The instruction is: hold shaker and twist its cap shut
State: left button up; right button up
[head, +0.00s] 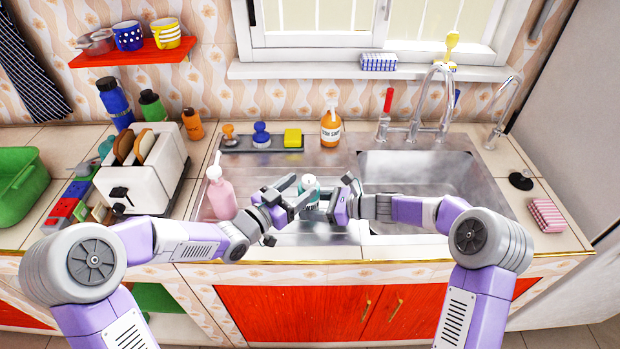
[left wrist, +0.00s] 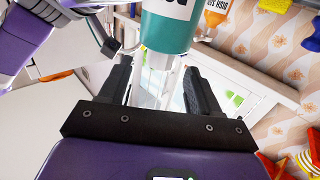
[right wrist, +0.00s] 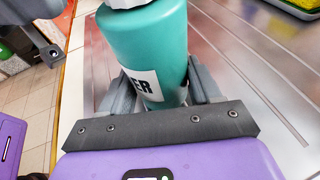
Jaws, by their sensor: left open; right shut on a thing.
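The shaker is a teal bottle (head: 309,184) with a white cap and a white label, near the sink's left side. It also shows in the right wrist view (right wrist: 140,45), held between the fingers of my right gripper (head: 338,192), which is shut on its body. My left gripper (head: 290,190) is open beside the shaker's upper end. In the left wrist view the white cap (left wrist: 158,60) appears between the two open fingers, with the teal body (left wrist: 168,28) beyond. I cannot tell whether the fingers touch the cap. Most of the lower body is hidden in the head view.
A pink pump bottle (head: 220,193) stands left of my left gripper. An orange soap bottle (head: 330,128) and a grey tray (head: 225,143) with a brush, stamp-like scrubber and yellow sponge stand behind. The sink basin (head: 415,170) is at right. A white toaster (head: 145,170) stands at left.

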pick_arm(q)
jog(key=v, duration=0.6)
jog(key=shift+d, duration=0.1)
pick_arm(e)
jog(key=o, duration=1.1)
jog(key=shift+o, duration=0.2)
